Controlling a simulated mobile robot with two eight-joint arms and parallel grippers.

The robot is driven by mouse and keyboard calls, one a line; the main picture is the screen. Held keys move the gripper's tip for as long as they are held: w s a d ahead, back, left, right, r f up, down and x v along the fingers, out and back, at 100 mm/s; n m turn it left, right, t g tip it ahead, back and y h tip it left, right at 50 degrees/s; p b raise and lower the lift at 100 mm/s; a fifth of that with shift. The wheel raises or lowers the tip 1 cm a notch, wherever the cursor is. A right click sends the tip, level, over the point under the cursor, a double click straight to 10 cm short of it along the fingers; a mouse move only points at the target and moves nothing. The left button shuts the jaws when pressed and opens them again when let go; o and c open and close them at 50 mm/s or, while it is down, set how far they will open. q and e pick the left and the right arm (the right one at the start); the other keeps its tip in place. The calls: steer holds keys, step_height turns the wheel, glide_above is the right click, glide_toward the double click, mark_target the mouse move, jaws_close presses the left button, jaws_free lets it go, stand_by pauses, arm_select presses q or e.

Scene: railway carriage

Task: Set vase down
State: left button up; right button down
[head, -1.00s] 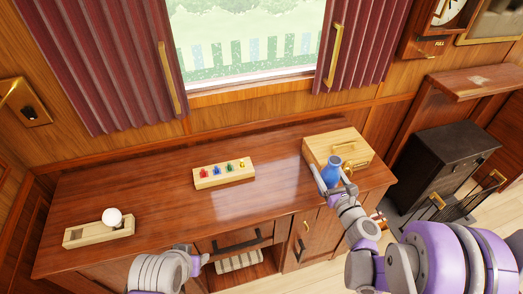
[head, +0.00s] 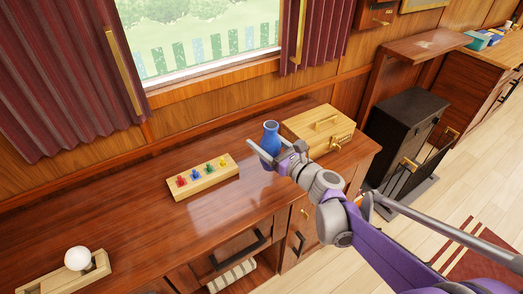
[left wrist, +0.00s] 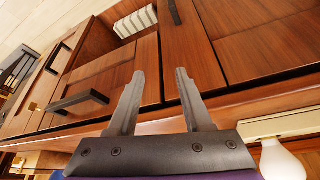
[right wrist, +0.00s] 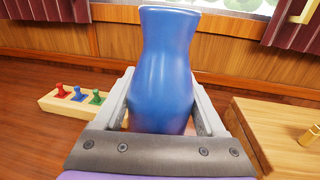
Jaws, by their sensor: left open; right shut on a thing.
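The blue vase (head: 270,137) is upright in my right gripper (head: 274,158), in front of and left of the wooden box on the counter (head: 215,215). In the right wrist view the vase (right wrist: 166,62) stands between both fingers of the right gripper (right wrist: 168,105), which are shut on its lower body. Its base is hidden by the gripper, so I cannot tell whether it touches the counter. My left gripper (left wrist: 158,95) is open and empty in the left wrist view, facing the cabinet fronts. It is not seen in the head view.
A light wooden box with a brass clasp (head: 318,132) stands right of the vase. A peg board with coloured pegs (head: 203,178) lies to its left.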

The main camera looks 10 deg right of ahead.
steer(key=shift+a+r, duration=0.1)
steer(key=shift+r, duration=0.05)
steer(key=shift+s+r, duration=0.1)
steer(key=shift+r, duration=0.1)
steer(key=shift+f+b, duration=2.25)
steer(key=shift+f, duration=1.05)
steer(key=shift+f, duration=0.25)
jaws_free()
steer(key=v, duration=1)
steer(key=shift+s+d, duration=0.25)
steer(key=shift+s, duration=0.05)
